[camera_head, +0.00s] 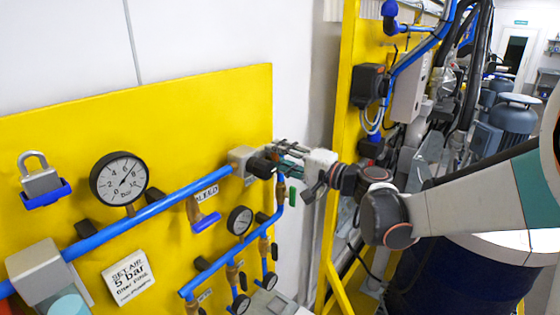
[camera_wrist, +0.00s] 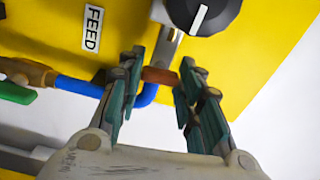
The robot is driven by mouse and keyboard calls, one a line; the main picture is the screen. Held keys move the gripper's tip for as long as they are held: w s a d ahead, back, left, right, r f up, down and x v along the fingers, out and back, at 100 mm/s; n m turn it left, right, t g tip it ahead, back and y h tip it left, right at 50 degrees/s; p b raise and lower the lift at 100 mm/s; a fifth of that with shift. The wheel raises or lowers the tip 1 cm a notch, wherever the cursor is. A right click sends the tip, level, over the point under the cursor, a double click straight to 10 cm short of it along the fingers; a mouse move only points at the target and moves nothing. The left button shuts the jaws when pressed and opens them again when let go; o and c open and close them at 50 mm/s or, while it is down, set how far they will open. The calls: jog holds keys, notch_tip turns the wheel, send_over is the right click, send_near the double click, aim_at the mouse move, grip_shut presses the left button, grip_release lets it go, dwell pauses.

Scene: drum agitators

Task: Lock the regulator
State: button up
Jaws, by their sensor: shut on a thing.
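My gripper (camera_head: 280,165) is at the upper right of the yellow panel, beside a grey block (camera_head: 243,160) with a black knob (camera_head: 262,167). The wrist view shows a black knob with a white line (camera_wrist: 203,16). A grey padlock (camera_head: 41,181) stands upright in a blue holder (camera_head: 46,197) at the panel's left. Another grey block (camera_head: 36,268) with a teal end sits at lower left. Which block is the regulator, I cannot tell for sure.
A large gauge (camera_head: 120,179), blue pipes (camera_head: 150,211), a blue valve handle (camera_head: 206,223) and several small gauges crowd the panel. A green handle (camera_wrist: 15,92) is at the wrist view's left, near the FEED label (camera_wrist: 92,27). A yellow frame (camera_head: 341,130) stands right of the panel.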

jog(key=shift+m, duration=0.5)
jog(key=o, duration=1.1)
jog(key=shift+c, duration=0.2)
jog(key=v, duration=1.2)
